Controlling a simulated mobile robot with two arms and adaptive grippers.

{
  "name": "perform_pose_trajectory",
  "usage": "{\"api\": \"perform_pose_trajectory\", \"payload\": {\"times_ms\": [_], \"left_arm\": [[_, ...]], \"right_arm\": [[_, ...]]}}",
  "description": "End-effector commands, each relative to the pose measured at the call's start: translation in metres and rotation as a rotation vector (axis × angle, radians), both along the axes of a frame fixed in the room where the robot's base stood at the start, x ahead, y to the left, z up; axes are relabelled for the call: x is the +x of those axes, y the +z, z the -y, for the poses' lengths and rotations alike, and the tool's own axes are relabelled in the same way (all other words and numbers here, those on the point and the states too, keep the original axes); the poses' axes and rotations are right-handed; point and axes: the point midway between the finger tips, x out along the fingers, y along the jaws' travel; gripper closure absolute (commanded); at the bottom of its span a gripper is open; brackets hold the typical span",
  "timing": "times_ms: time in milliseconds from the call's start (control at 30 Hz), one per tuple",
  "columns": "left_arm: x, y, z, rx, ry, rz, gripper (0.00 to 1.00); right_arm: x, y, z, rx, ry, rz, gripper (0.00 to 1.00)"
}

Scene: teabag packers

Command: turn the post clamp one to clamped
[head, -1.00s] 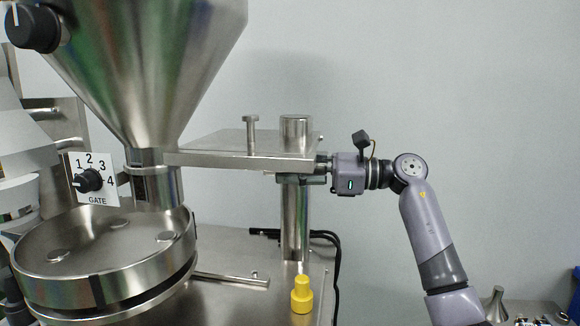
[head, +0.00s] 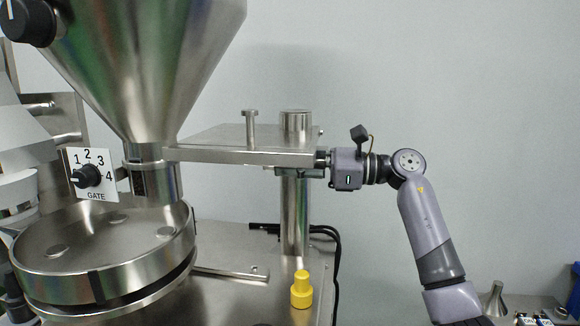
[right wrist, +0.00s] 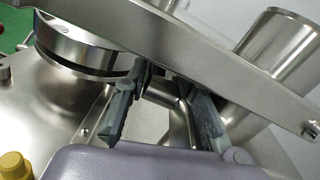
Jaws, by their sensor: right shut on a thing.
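A shiny steel post (head: 294,215) stands upright and carries a flat horizontal bracket arm (head: 240,156) that reaches left to the hopper neck. My right gripper (head: 300,172) comes in from the right, just under the bracket's right end, beside the post. It is shut on a part of the post clamp, which is mostly hidden by the fingers and bracket. In the right wrist view, the two dark fingers (right wrist: 163,76) lie under the slanting bracket, with bare metal between them. The clamp's setting cannot be read. My left gripper is not in view.
A steel hopper (head: 150,60) stands at left above a round pan (head: 100,285). A gate dial (head: 86,176) is beside its neck. A yellow knob (head: 301,290) stands in front of the post, and black cables (head: 325,232) run behind it.

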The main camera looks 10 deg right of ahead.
Motion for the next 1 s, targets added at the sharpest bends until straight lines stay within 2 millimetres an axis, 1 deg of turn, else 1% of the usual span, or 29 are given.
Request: {"api": "perform_pose_trajectory", "payload": {"times_ms": [33, 167, 300, 467, 633, 667, 833, 1000], "left_arm": [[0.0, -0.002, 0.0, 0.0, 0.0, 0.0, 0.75], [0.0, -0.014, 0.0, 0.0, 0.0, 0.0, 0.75], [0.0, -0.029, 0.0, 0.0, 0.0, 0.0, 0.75], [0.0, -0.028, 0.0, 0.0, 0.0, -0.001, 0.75], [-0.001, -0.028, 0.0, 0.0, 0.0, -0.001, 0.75], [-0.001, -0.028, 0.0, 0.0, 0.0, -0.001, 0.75], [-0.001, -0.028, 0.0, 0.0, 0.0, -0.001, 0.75], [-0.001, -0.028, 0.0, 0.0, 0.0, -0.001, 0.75]], "right_arm": [[-0.002, -0.004, -0.003, -0.002, 0.012, -0.002, 1.0], [-0.002, -0.008, -0.003, 0.03, 0.013, 0.012, 1.0], [-0.003, -0.009, -0.003, 0.086, 0.013, 0.037, 1.0], [-0.003, -0.004, -0.003, 0.107, 0.014, 0.044, 1.0], [-0.003, -0.004, -0.003, 0.106, 0.013, 0.043, 1.0], [-0.003, -0.004, -0.003, 0.106, 0.013, 0.043, 0.74], [-0.002, -0.004, -0.002, 0.107, 0.012, 0.043, 0.64], [-0.002, -0.002, -0.002, 0.11, 0.008, 0.045, 0.64]]}}
